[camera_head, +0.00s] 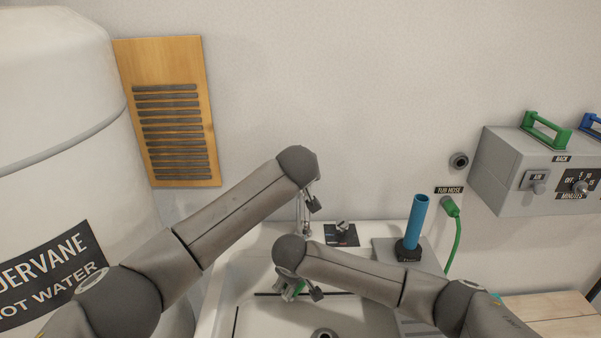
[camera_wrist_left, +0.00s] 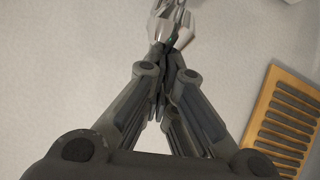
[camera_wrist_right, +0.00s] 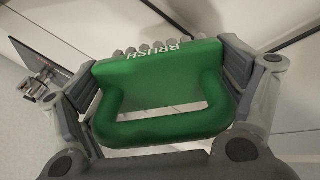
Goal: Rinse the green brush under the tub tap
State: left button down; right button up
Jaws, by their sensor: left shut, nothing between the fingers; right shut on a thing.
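The green brush (camera_wrist_right: 155,95), lettered BRUSH, has a loop handle and grey bristle tufts along its far edge. My right gripper (camera_wrist_right: 165,75) is shut on it, one finger at each side. In the head view, only a small green part of the brush (camera_head: 299,287) shows below my right wrist, over the white tub (camera_head: 265,318). My left gripper (camera_head: 307,205) is shut and empty above the tub's back edge. In the left wrist view its closed fingertips (camera_wrist_left: 165,55) are at a chrome fitting (camera_wrist_left: 173,28), apparently the tap; contact cannot be told.
A chrome lever on a black plate (camera_head: 341,236) stands at the tub's back. A blue upright tube (camera_head: 414,222) and green hose (camera_head: 455,238) are to the right. The hot water tank (camera_head: 50,130) fills the left. A grey control box (camera_head: 510,172) is on the right wall.

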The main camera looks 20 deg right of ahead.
pick_arm(q)
jog(key=shift+s+f, duration=0.1)
jog(key=shift+f, duration=0.05)
jog(key=shift+s+f, duration=0.3)
jog(key=shift+f, duration=0.3)
jog(key=shift+s+f, duration=0.1)
jog(key=shift+f, duration=0.35)
jog(key=shift+r, duration=0.35)
jog(key=s+a+r, duration=0.3)
jog(key=s+r, duration=0.4)
jog(key=r, duration=0.2)
jog(key=shift+a, duration=0.2)
